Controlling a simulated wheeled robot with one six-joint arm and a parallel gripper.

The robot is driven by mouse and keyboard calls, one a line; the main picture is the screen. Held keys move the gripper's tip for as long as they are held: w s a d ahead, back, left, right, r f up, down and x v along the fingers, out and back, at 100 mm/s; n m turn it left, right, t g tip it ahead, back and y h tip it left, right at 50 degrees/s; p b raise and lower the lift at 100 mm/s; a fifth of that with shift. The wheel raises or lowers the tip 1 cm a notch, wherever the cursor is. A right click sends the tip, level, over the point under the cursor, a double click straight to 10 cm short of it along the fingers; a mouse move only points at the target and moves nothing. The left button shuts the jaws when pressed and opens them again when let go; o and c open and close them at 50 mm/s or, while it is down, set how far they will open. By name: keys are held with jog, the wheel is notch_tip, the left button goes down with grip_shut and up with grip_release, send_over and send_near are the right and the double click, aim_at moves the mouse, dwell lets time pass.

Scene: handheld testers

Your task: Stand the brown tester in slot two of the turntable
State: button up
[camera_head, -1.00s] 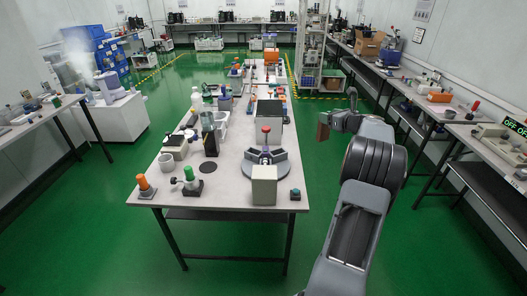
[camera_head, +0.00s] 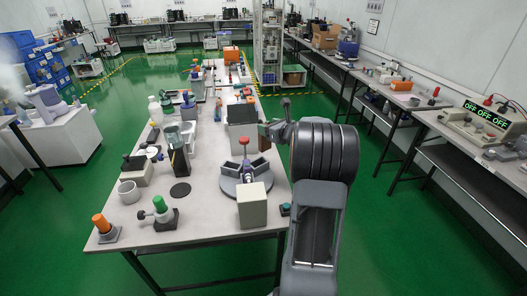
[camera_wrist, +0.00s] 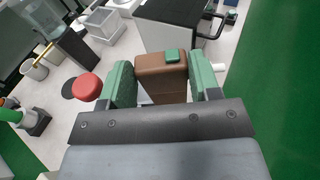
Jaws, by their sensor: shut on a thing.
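The brown tester (camera_wrist: 160,68), a brown block with a green patch on top, is held between the two green finger pads of my gripper (camera_wrist: 162,84) in the wrist view. In the head view my gripper (camera_head: 271,130) is above the right side of the table, behind and right of the turntable (camera_head: 228,186). Slot numbers cannot be read, and the tester's lower part is hidden.
A cream box (camera_head: 254,207) stands in front of the turntable, with a small dark block (camera_head: 285,210) to its right. A dark-topped case (camera_head: 240,116) stands behind. A green-knobbed device (camera_head: 163,212) and an orange-topped one (camera_head: 104,228) stand front left.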

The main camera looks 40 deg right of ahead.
aim_at(262, 141)
jog(key=a+f, duration=0.2)
jog(key=f, duration=0.1)
jog(key=a+f, duration=0.1)
jog(key=shift+s+a+f+b, duration=0.25)
jog(key=shift+s+f+b, duration=0.05)
jog(key=shift+f+b, duration=0.1)
jog(key=shift+a+f, duration=0.15)
jog(key=shift+f, duration=1.55)
jog(key=shift+f+b, duration=0.2)
jog(key=shift+b, duration=0.2)
jog(key=o, duration=1.4)
jog(key=shift+r, duration=0.1)
jog(key=shift+o, duration=0.2)
jog(key=shift+r, duration=0.15)
jog(key=v, duration=1.2)
